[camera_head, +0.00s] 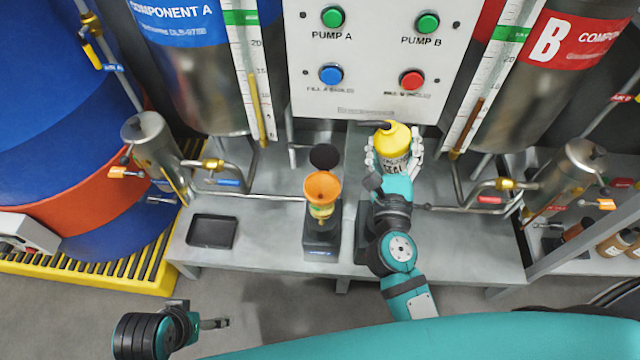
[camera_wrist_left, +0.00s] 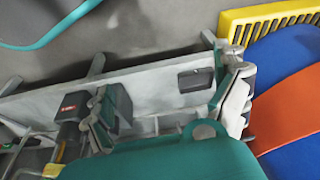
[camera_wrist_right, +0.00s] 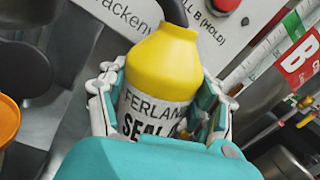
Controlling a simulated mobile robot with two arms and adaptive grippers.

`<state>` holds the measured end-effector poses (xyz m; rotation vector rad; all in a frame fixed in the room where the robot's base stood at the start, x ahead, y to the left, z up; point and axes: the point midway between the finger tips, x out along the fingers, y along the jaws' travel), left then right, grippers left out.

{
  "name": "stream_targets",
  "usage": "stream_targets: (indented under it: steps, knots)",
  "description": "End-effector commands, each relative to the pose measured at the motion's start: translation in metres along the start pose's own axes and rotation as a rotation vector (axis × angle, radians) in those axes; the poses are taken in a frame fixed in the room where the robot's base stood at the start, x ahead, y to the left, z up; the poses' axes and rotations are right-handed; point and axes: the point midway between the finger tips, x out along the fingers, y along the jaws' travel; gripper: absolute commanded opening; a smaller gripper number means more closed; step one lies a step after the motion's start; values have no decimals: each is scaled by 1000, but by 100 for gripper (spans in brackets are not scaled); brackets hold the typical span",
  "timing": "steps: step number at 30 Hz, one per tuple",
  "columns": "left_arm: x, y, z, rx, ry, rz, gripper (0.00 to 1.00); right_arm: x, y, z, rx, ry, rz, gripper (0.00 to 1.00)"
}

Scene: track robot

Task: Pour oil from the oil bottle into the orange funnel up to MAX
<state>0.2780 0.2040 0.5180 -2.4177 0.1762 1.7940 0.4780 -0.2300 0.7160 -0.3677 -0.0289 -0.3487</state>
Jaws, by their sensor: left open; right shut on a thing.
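The yellow oil bottle (camera_head: 394,142) with a dark spout is held upright or nearly so in my right gripper (camera_head: 394,157), whose white fingers close around its sides. The right wrist view shows the bottle (camera_wrist_right: 165,70) close up, with a white label. The orange funnel (camera_head: 322,186) sits to the left of the bottle, above a small container (camera_head: 321,212) on a dark stand; any MAX mark is too small to read. The funnel's edge shows in the right wrist view (camera_wrist_right: 6,118). My left gripper (camera_wrist_left: 172,115) is open and empty, away from the funnel.
A black tray (camera_head: 212,231) lies on the grey bench (camera_head: 270,258). A dark round disc (camera_head: 325,157) stands behind the funnel. The button panel (camera_head: 375,50) is behind the bottle. Metal pipes and valves flank both sides. Bench space between tray and funnel stand is clear.

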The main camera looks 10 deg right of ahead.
Motion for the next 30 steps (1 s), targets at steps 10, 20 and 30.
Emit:
stream_targets:
  steps: [10,20,30]
  knots:
    - [-28,-1,3,-2,18,-3,98,-2,11,1,-205,-59,-1,12]
    - [-22,-1,4,-2,18,-3,98,-4,15,2,-310,-86,-2,12]
    - [-20,-1,5,-2,19,-3,98,-4,16,1,-358,-99,-2,12]
